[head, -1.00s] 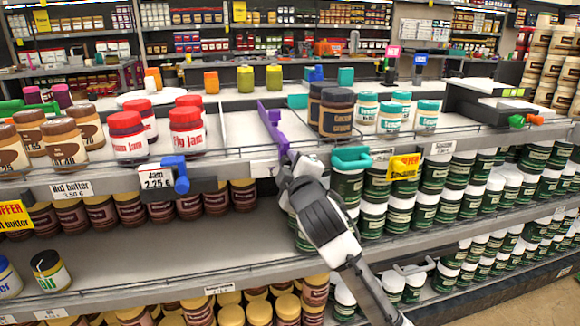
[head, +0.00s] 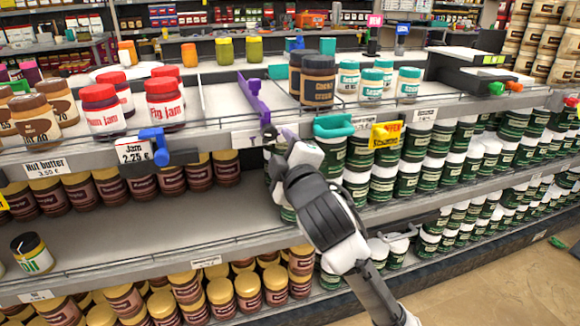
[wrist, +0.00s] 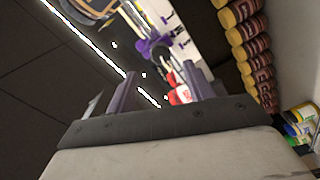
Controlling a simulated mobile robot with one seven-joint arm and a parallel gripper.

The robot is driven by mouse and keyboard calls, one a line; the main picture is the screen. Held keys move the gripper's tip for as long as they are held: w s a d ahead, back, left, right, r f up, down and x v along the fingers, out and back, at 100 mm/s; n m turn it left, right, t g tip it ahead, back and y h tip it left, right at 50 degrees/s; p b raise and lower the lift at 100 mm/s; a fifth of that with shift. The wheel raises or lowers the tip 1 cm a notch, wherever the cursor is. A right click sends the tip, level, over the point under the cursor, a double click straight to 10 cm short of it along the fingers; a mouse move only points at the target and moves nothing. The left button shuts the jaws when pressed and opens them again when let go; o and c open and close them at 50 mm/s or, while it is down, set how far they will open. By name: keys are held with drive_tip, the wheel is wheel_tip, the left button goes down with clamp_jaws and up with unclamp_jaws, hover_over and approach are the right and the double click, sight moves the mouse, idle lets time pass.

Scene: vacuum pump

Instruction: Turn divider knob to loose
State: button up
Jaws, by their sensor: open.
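A purple divider (head: 253,98) runs along the upper shelf, with its front end at the shelf edge. The divider's knob is not clear in the head view. A purple part with a dark, blurred piece (wrist: 155,48) shows beyond my fingers in the wrist view. My gripper (head: 276,138) is at the shelf front, just below and right of the purple divider's front end. In the wrist view its two fingers (wrist: 162,88) stand apart with nothing held between them. I cannot tell whether a finger touches the divider.
A blue holder (head: 156,146) is left on the shelf edge, a teal one (head: 333,125) and a yellow tag (head: 387,133) right. Jam jars (head: 163,103) and dark-brown jars (head: 318,80) stand on either side of the divider. Green jars (head: 358,155) fill the shelf below.

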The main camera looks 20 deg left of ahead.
drive_tip(key=v, duration=0.5)
drive_tip(key=shift+s+d, duration=0.15)
drive_tip(key=shift+s, duration=0.05)
